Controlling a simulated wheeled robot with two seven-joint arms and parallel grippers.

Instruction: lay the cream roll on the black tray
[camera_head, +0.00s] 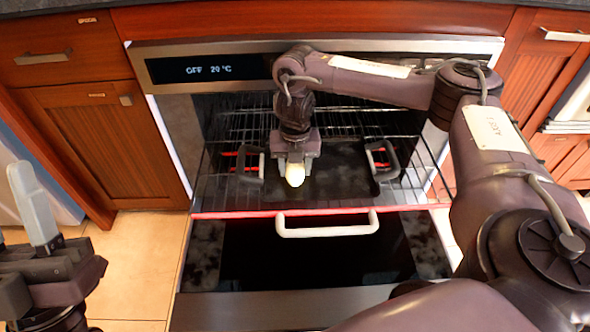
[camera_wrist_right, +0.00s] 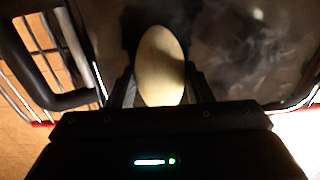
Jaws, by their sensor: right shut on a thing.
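The cream roll (camera_head: 295,175) is a pale oval held in my right gripper (camera_head: 294,160), over the black tray (camera_head: 335,185). The right wrist view shows the roll (camera_wrist_right: 161,66) between the two fingers of my right gripper (camera_wrist_right: 161,88), with the dark tray surface (camera_wrist_right: 250,60) behind it. I cannot tell whether the roll touches the tray. The tray has a dark handle at each side and sits on the pulled-out oven rack. My left gripper (camera_head: 45,240) is at the lower left, away from the oven; only part of it shows.
The oven door (camera_head: 315,250) is open and lies low in front, with a white handle (camera_head: 327,230). The wire rack (camera_head: 415,165) has a red front edge. Wooden cabinets (camera_head: 75,135) stand on both sides. Tiled floor (camera_head: 135,260) is clear at the left.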

